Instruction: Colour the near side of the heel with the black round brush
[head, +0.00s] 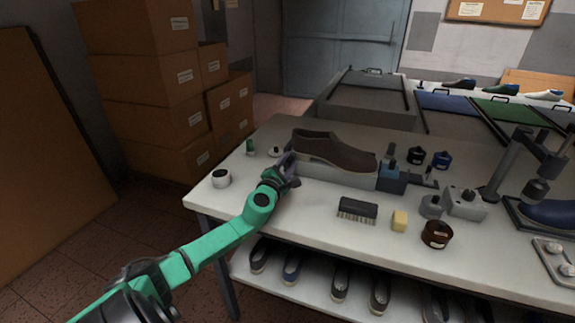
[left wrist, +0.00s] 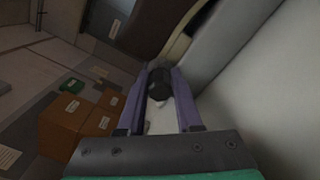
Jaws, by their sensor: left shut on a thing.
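A brown shoe (head: 335,151) sits on a long grey stand (head: 338,176) on the white table, its heel end to the left. In the left wrist view the dark shoe (left wrist: 152,22) shows at the top, with its pale sole edge beside the grey stand. My left gripper (head: 288,165) is at the near side of the heel end. In the left wrist view its purple fingers (left wrist: 159,80) are shut on a dark round-headed brush (left wrist: 158,88). The brush head is close to the sole edge; I cannot tell whether it touches. My right gripper is out of view.
A bristle brush (head: 357,210), yellow sponge (head: 399,221) and brown jar (head: 436,234) lie in front of the stand.

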